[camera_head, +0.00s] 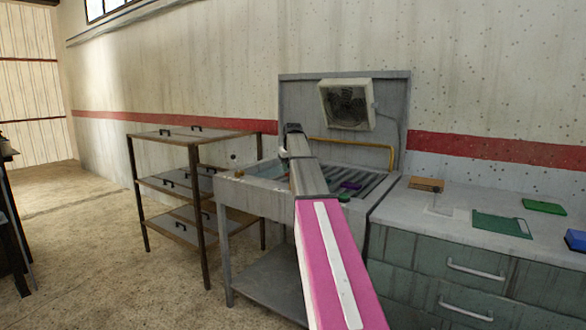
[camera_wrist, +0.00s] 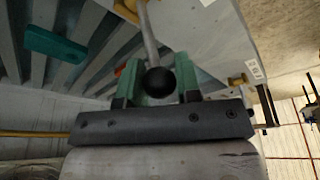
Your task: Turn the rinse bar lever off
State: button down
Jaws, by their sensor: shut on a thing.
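The lever shows in the wrist view as a grey rod with a black ball knob (camera_wrist: 160,80) at its end. My gripper (camera_wrist: 161,71) is shut on the lever, its two green-padded fingers on either side of the knob. The lever is hidden there behind my arm. A yellow bar (camera_head: 350,143) runs along the station's back panel. Whether the lever stands on or off cannot be told.
Slatted decking with a teal block (camera_wrist: 55,43) lies beside my gripper. A fan (camera_head: 346,104) hangs on the back panel. A shelf rack (camera_head: 202,235) stands to the left. A counter (camera_head: 465,195) with coloured trays stands to the right. Floor is open at front left.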

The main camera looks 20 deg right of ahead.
jog(key=shift+w+a+f, duration=0.3)
jog(key=shift+w+a, duration=0.1)
jog(key=shift+a, duration=0.1)
jog(key=c, duration=0.8)
grip_release()
jog(key=shift+s+r, duration=0.15)
jog(key=shift+r, duration=0.35)
jog(key=v, duration=0.9)
jog(key=shift+s+r, duration=0.1)
jog(key=shift+r, duration=0.25)
